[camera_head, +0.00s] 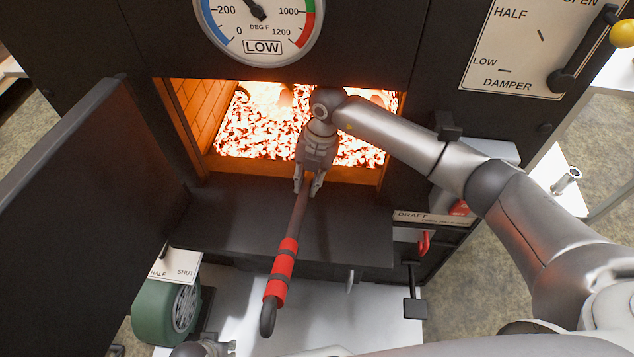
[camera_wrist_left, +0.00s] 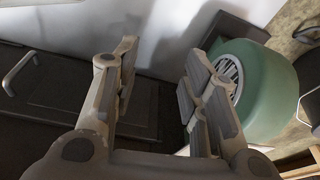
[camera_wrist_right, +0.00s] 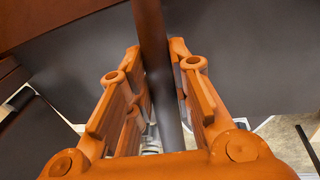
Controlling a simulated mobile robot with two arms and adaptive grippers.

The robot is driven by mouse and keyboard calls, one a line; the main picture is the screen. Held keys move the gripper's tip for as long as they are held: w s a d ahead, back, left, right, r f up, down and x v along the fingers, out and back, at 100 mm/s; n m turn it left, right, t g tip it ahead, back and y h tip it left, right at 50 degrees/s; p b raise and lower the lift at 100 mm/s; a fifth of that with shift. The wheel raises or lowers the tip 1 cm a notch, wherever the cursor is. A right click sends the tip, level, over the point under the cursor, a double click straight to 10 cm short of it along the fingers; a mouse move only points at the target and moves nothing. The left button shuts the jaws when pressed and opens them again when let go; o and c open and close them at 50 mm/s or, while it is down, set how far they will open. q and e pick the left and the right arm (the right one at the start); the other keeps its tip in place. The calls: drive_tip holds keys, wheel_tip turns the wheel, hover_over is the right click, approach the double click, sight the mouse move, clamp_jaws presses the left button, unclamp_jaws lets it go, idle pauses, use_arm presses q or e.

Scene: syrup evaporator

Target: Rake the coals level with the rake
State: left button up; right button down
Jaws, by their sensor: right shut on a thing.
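The coals (camera_head: 252,124) glow white and orange inside the open firebox. The rake (camera_head: 296,218) has a dark shaft and a red-banded grip (camera_head: 281,270) that points down toward the front. My right gripper (camera_head: 309,186) is at the firebox mouth, shut on the rake's shaft; the shaft (camera_wrist_right: 154,50) runs between its fingers in the right wrist view. The rake's head is not clearly visible; my right arm covers part of the firebox. My left gripper (camera_wrist_left: 158,85) is open and empty near the green blower in the left wrist view.
The firebox door (camera_head: 85,200) stands open at the left. A dark ledge (camera_head: 230,225) lies before the opening. A green blower (camera_head: 165,310) is at the lower left, also in the left wrist view (camera_wrist_left: 262,90). A temperature gauge (camera_head: 260,25) hangs above; a damper plate (camera_head: 510,50) is upper right.

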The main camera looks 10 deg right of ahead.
drive_tip(key=a, duration=0.2)
drive_tip(key=w+a+b, duration=0.1)
drive_tip(key=a, duration=0.3)
drive_tip(key=shift+w+a+f+b, duration=0.1)
drive_tip(key=shift+w+a+b, duration=0.05)
drive_tip(key=shift+w+b, duration=0.25)
drive_tip(key=a+b, duration=0.1)
drive_tip(key=a, duration=0.1)
drive_tip(key=w+a+b, duration=0.1)
drive_tip(key=a, duration=0.1)
drive_tip(key=shift+w+a, duration=0.15)
drive_tip(key=shift+a, duration=0.05)
use_arm(q)
wheel_tip(320, 180, up, 15)
drive_tip(key=w+t, duration=0.1)
drive_tip(key=shift+a, duration=0.2)
use_arm(e)
drive_tip(key=shift+w+a, duration=0.1)
drive_tip(key=shift+a, duration=0.2)
use_arm(q)
drive_tip(key=shift+w+f, duration=0.1)
drive_tip(key=shift+f, duration=0.05)
